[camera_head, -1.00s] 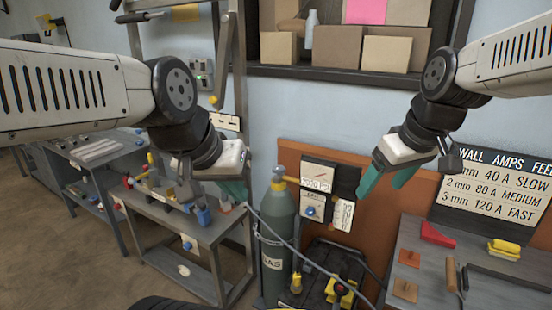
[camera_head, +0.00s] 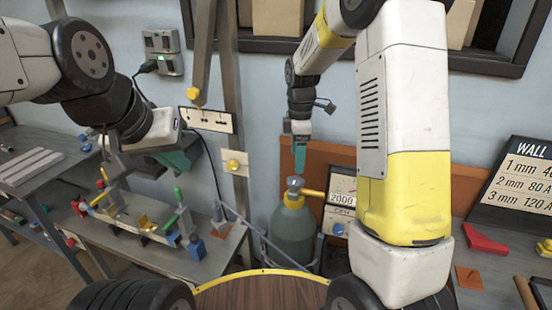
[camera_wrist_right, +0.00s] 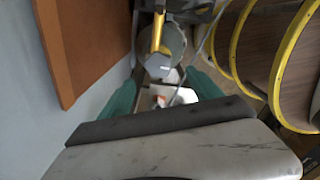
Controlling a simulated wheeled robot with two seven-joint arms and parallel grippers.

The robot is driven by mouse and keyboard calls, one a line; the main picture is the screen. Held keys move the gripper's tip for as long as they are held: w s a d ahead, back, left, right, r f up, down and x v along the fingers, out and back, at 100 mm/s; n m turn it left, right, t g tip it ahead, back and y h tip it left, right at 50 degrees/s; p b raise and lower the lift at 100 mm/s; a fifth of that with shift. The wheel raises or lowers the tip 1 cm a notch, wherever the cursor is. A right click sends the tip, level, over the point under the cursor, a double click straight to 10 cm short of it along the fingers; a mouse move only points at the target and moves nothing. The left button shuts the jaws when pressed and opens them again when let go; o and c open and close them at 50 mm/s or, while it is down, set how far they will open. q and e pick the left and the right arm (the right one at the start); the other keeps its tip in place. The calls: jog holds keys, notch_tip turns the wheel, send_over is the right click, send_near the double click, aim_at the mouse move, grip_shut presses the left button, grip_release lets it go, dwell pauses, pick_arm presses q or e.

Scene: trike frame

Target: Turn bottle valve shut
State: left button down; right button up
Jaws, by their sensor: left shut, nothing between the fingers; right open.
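The grey-green gas bottle (camera_head: 292,236) stands upright against the wall. Its grey round valve knob (camera_head: 294,184) sits on top, with a yellow fitting (camera_head: 313,194) pointing right. My right gripper (camera_head: 299,172) points down just above the knob, its teal fingers seen edge-on. In the right wrist view my right gripper (camera_wrist_right: 165,93) is open; the knob (camera_wrist_right: 158,66) lies just beyond the gap between its fingers, with the yellow fitting (camera_wrist_right: 156,35) behind. I cannot tell whether a finger touches the knob. My left gripper (camera_head: 182,160) is shut and empty, over the bench at left.
A regulator panel (camera_head: 341,196) hangs right of the bottle, partly hidden by my right arm. A metal bench (camera_head: 150,255) with clamps and small tools stands at left. An orange-brown board (camera_wrist_right: 85,40) is close beside my right gripper.

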aim_at(295, 180)
jog(key=shift+w+a+f, duration=0.15)
jog(key=shift+w+f, duration=0.15)
jog(key=shift+f, duration=0.05)
notch_tip(295, 180, down, 7)
jog(key=shift+f, duration=0.2)
jog(key=c, duration=1.4)
jog(key=shift+o, duration=0.2)
